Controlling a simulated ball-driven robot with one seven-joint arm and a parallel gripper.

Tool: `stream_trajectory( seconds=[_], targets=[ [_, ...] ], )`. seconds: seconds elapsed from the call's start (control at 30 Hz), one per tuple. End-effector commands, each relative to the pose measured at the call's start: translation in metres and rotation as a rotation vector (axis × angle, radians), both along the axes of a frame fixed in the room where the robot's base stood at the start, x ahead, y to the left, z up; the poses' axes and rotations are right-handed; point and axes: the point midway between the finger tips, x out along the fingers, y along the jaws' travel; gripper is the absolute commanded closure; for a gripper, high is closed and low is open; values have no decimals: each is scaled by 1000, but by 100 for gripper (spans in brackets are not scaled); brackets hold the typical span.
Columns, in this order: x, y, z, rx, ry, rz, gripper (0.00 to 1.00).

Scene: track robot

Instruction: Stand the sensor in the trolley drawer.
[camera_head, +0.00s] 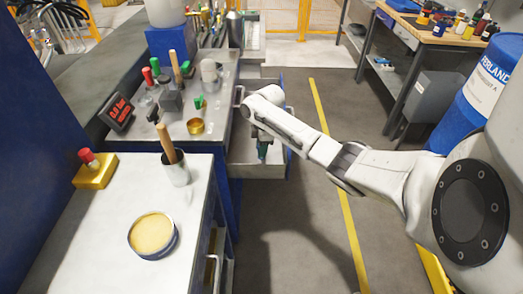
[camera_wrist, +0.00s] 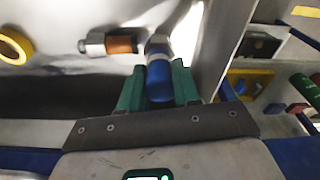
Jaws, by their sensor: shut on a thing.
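My gripper (camera_wrist: 158,88) has green fingers and is shut on the sensor (camera_wrist: 158,72), a blue cylinder with a silver end, in the wrist view. In the head view my gripper (camera_head: 263,148) points down into the open trolley drawer (camera_head: 257,171), below the level of the trolley top (camera_head: 222,110). The sensor's far end is seen against the drawer's pale interior in the wrist view. I cannot tell whether it touches the drawer floor. My arm hides part of the drawer in the head view.
A silver-and-orange fitting (camera_wrist: 110,43) lies close left of the sensor, with a yellow ring (camera_wrist: 15,46) farther left. A drawer wall (camera_wrist: 222,45) stands to the right. The nearer bench (camera_head: 105,222) holds a cup and a tin. The floor (camera_head: 310,205) beside the drawer is clear.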

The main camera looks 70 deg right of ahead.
Motion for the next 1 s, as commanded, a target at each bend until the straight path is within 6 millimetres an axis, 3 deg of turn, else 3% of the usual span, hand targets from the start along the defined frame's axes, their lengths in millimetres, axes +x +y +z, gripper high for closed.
stream_trajectory(
  seconds=[0.5,0.53,0.77,1.0],
  targets=[
    [0,0,-12,-1,-2,0,100],
    [0,0,-11,-1,-2,0,65],
    [0,0,-11,-1,-2,0,43],
    [0,0,-10,-1,-2,0,43]
  ],
)
